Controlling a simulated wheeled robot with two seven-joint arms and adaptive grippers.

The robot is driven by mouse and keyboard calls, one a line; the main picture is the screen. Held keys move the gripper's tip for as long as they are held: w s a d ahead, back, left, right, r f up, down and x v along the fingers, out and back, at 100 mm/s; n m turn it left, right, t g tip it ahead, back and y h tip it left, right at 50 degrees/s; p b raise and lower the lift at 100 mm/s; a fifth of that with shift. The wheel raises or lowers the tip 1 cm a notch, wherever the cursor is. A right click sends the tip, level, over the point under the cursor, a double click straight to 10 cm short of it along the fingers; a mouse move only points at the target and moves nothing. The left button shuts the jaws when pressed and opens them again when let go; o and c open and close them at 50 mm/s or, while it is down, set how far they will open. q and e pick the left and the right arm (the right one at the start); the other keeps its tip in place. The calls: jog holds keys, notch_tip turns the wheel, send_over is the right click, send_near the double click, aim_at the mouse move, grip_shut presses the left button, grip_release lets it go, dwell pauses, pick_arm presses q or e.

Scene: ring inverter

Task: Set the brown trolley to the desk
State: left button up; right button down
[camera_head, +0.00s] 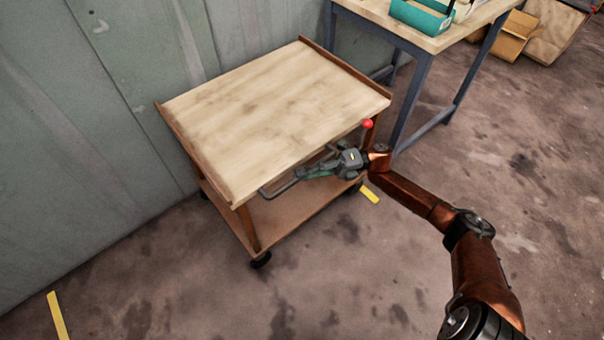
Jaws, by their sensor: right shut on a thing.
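The brown trolley (270,105) has a pale wooden top, brown raised edges, a lower shelf and dark castors. It stands against the wall, left of the desk (432,40), with a small gap or contact that I cannot tell. The desk has a pale top and blue-grey legs. My right gripper (312,173) is at the trolley's near side, shut on its grey handle (278,192). A red ball-shaped thing (367,123) shows at the trolley's near right corner. My left gripper is not in view.
A grey-green panelled wall (80,130) runs behind the trolley. A teal box (422,14) is on the desk. Cardboard boxes (518,36) stand at the upper right. Yellow floor marks (58,316) show at lower left and near the trolley. The stained floor in front is clear.

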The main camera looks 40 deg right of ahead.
jog(key=c, duration=2.3)
grip_release()
jog(key=shift+d, duration=0.35)
jog(key=shift+o, duration=0.6)
jog(key=shift+d+f, duration=0.1)
jog(key=shift+o, duration=1.2)
jog(key=shift+a, duration=0.2)
jog(key=r+v, duration=0.1)
jog(key=v, duration=1.1)
jog(key=shift+f, duration=0.4)
